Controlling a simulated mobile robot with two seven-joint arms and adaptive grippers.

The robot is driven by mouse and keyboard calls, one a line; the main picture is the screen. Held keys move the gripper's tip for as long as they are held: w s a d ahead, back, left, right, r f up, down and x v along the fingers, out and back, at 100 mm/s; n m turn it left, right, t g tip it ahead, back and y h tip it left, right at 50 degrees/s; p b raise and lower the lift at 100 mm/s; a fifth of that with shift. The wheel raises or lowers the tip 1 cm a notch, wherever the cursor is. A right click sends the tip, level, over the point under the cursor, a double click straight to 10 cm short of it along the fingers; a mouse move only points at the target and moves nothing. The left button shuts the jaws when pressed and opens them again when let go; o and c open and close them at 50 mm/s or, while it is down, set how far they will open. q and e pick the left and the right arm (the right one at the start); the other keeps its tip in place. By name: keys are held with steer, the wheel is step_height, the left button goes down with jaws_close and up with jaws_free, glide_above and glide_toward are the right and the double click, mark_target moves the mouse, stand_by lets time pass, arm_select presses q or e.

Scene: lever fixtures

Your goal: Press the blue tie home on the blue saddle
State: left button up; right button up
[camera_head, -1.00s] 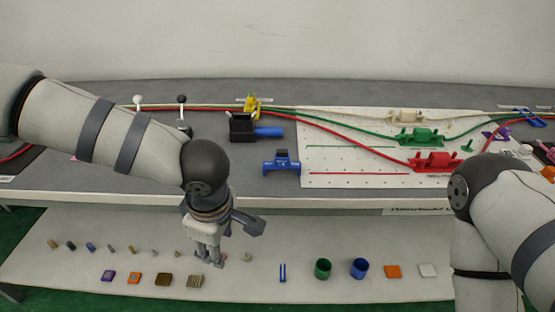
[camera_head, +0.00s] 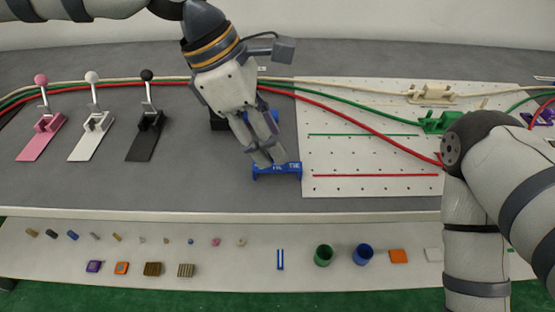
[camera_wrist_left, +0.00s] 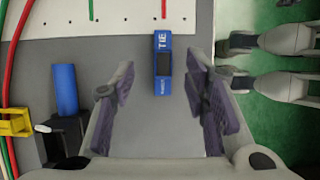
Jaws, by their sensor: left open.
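The blue saddle (camera_head: 277,173) is a low blue block marked TIE on the grey bench, left of the white pegboard. In the left wrist view the blue saddle (camera_wrist_left: 163,88) has a dark piece across its middle; I cannot tell whether that is the tie. A thin blue U-shaped piece (camera_head: 280,259) stands on the lower shelf and may be the tie. My left gripper (camera_head: 270,158) is over the saddle, pointing down and partly hiding it.
A black block (camera_wrist_left: 62,142) with a blue handle (camera_wrist_left: 65,90) is beside the saddle. Pink (camera_head: 40,135), white (camera_head: 92,135) and black (camera_head: 147,135) levers stand at left. Red, green and cream cables run behind. My right arm (camera_head: 475,215) covers the right front.

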arm_select(q)
steer(key=x, duration=0.5)
steer(key=shift+s+a+f, duration=0.1)
steer(key=shift+s+a, duration=0.1)
steer(key=shift+a, duration=0.05)
steer(key=c, duration=0.9)
